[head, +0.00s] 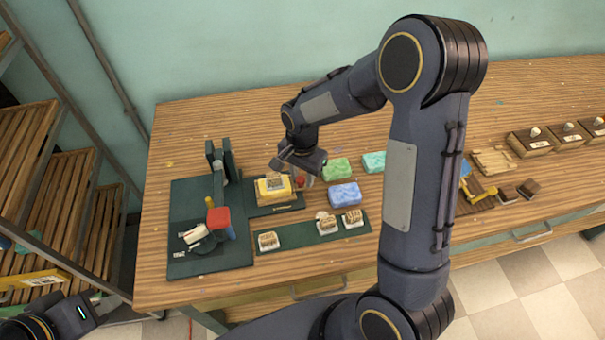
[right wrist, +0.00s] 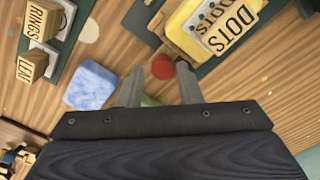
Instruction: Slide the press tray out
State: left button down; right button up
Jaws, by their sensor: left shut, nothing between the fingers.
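The press (head: 218,165) stands at the left of the table on a dark green base. Its dark tray (head: 275,210) lies just right of the upright and carries a yellow soap block with a DOTS stamp plate (right wrist: 222,28) on top. A red knob (head: 300,182) is at the tray's right end. My right gripper (head: 304,178) is above the knob. In the right wrist view its fingers are open, with the red knob (right wrist: 162,67) showing between the tips; contact cannot be told. My left gripper (head: 82,313) is at the bottom left, away from the table, its fingers hardly visible.
Green (head: 337,169) and blue (head: 345,194) soap bars lie right of the knob. A green mat (head: 300,236) with several stamps lies in front. A red block (head: 218,217) stands on the press base. My right arm hides part of the table.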

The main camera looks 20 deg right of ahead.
notch_tip(320, 180, up, 8)
jog(key=shift+f, duration=0.2)
dwell(0.5)
jog(key=shift+s+d+r, duration=0.1)
jog(key=shift+s+r, duration=0.1)
jog(key=shift+r, duration=0.05)
jog(key=s+r+n+t+y, duration=0.2)
jog(key=s+r+n, duration=0.1)
jog(key=s, duration=0.7)
jog(key=s+r+n+t+y, duration=0.1)
jog(key=s+r+n+t, duration=0.2)
jog(key=s+n, duration=0.3)
jog(key=s+r, duration=0.1)
jog(key=s, duration=0.4)
jog(key=shift+a+r+n+t+y, duration=0.25)
jog(key=shift+a+n+t+y, duration=0.05)
jog(key=shift+a+y, duration=0.1)
jog(key=shift+d, duration=0.1)
